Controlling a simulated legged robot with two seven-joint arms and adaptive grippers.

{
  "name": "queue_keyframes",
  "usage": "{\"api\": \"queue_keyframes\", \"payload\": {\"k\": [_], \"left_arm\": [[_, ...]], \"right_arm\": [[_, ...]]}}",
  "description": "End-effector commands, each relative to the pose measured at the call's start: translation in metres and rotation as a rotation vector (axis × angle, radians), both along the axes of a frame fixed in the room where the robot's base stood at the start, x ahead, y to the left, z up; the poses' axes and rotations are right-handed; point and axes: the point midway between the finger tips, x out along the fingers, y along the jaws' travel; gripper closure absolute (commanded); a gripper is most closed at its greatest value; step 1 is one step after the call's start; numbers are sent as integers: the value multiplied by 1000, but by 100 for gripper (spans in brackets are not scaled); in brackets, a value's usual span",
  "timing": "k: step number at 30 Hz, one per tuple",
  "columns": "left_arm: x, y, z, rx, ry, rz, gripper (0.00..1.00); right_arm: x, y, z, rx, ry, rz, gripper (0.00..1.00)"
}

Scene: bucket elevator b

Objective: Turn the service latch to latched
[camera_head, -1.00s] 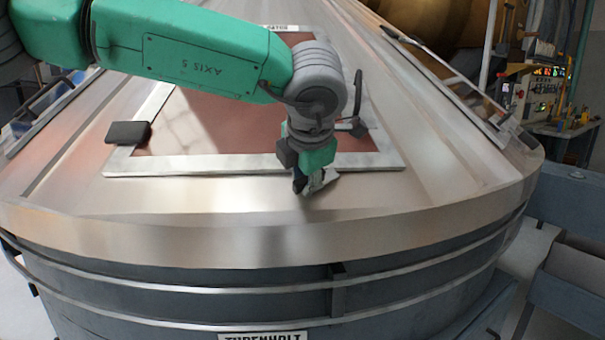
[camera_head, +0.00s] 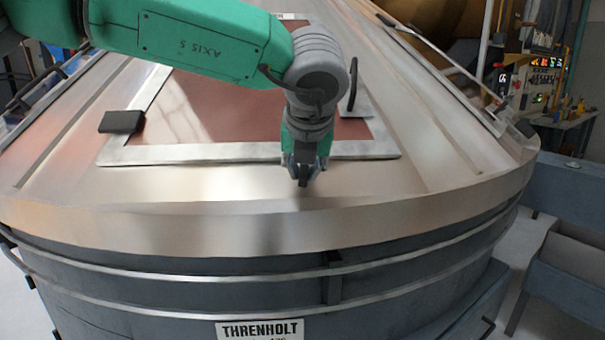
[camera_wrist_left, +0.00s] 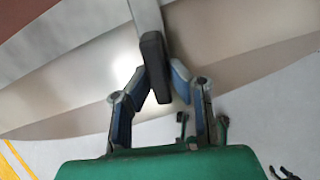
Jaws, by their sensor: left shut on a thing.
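The service latch shows in the left wrist view as a grey metal bar (camera_wrist_left: 146,18) ending in a dark grip (camera_wrist_left: 155,66). My left gripper (camera_wrist_left: 158,84) has its two fingers on either side of this grip and is shut on it. In the head view my left gripper (camera_head: 304,175) points down at the front edge of the framed hatch, and the arm and fingers hide most of the latch. My right gripper is in neither view.
The reddish hatch panel (camera_head: 215,115) has a pale metal frame (camera_head: 190,154). A dark block (camera_head: 121,121) sits at its left and an upright dark handle (camera_head: 352,84) at its right. The sloping metal cover (camera_head: 200,190) in front is clear. A nameplate (camera_head: 260,330) is below.

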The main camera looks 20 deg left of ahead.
Motion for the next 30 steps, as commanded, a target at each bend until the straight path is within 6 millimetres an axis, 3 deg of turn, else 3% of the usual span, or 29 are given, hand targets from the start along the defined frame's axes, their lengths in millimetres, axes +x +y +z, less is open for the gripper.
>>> {"api": "queue_keyframes", "payload": {"k": [12, 27, 28, 29, 30], "left_arm": [[3, 0, 7, -92, -53, 133, 100], [3, 1, 8, -101, -57, 146, 100], [3, 1, 8, -101, -57, 146, 78], [3, 1, 8, -101, -56, 147, 68], [3, 1, 7, -100, -55, 146, 66]], "right_arm": [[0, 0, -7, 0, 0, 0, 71], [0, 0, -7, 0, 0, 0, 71], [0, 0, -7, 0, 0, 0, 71], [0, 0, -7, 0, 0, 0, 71], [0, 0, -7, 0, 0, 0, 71]]}}
